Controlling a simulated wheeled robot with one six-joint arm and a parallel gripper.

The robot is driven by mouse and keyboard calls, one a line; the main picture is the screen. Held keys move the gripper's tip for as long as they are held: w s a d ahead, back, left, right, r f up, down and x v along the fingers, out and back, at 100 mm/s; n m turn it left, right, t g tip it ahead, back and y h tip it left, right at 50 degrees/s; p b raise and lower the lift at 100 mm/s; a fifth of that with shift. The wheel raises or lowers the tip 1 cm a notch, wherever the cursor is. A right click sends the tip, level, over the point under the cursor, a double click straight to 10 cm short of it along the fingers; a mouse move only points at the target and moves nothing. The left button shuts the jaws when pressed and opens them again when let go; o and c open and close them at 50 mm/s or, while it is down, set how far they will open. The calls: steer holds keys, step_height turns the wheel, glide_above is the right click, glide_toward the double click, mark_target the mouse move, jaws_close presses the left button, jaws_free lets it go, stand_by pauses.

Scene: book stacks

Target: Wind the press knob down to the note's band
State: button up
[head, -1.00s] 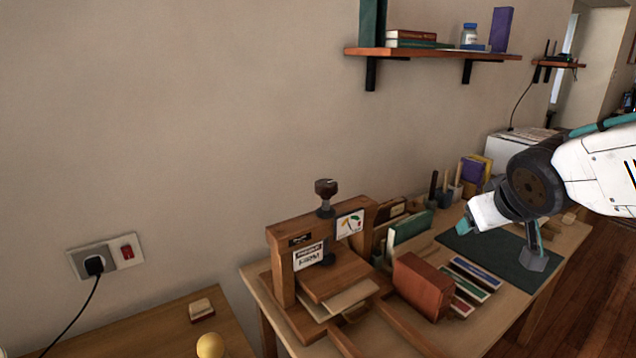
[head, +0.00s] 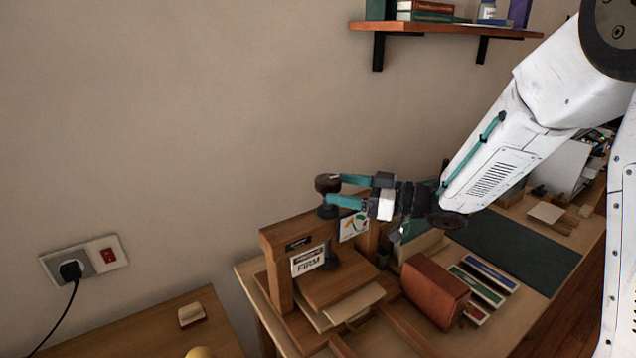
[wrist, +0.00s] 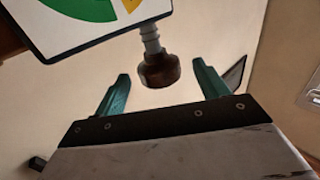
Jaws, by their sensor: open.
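The wooden press (head: 280,262) stands on the workbench with its dark round knob (head: 327,183) on top of a screw. The knob also shows in the wrist view (wrist: 160,70), between the two teal fingers. My gripper (head: 338,190) is open and reaches in from the right at knob height. Its fingers lie on either side of the knob, and I cannot tell whether they touch it. The note (head: 308,261) on the press front reads "FIRM". A gauge card with coloured bands (head: 353,227) is on the crossbeam and shows partly in the wrist view (wrist: 90,20).
A red-brown book (head: 435,290) stands beside the press, with several coloured strips (head: 483,283) to its right. A green mat (head: 515,245) lies further right. A shelf (head: 440,28) hangs above. The wall around the knob is clear.

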mark_target(320, 184)
steer(key=x, duration=0.5)
steer(key=shift+w+a, duration=0.25)
steer(key=shift+t, duration=0.3)
steer(key=c, duration=1)
